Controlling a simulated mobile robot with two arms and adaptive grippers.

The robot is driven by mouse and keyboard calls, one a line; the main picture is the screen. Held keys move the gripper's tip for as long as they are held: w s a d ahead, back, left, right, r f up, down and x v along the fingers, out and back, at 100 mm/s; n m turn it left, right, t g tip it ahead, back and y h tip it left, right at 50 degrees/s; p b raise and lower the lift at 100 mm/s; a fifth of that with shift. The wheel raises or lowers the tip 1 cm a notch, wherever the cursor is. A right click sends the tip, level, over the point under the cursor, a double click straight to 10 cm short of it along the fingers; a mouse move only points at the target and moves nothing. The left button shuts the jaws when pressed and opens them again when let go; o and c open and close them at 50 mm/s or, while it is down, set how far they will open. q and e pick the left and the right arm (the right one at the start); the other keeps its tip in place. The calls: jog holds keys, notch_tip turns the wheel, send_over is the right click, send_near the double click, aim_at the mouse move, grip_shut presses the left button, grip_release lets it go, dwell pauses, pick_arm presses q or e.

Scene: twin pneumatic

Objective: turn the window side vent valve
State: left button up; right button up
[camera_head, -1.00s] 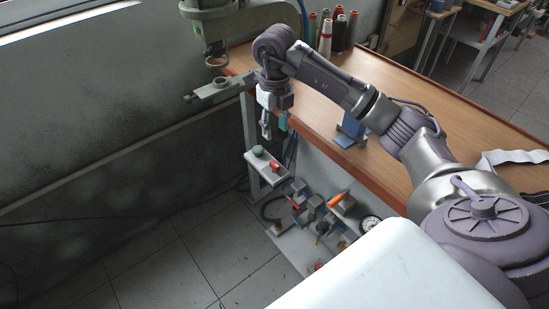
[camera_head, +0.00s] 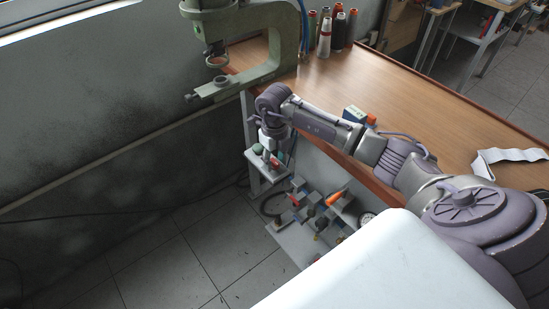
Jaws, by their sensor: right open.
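A pneumatic assembly on a grey base plate (camera_head: 297,245) stands low beside the bench. A small red handle (camera_head: 293,200) sits on its left, the side nearer the window wall. A larger orange handle (camera_head: 335,197) sits to its right. I cannot tell for certain which one is the named vent valve. My right gripper (camera_head: 267,156) is open and points down, just above a small white stand (camera_head: 262,182) with a green button (camera_head: 257,149) and a red part (camera_head: 275,163). It is up and left of both handles, and its fingertips are small and partly blend with the stand. My left gripper is not in view.
The wooden bench (camera_head: 430,110) runs under my right arm, with a green press (camera_head: 285,45) at its far left end.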

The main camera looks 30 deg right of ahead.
grip_shut()
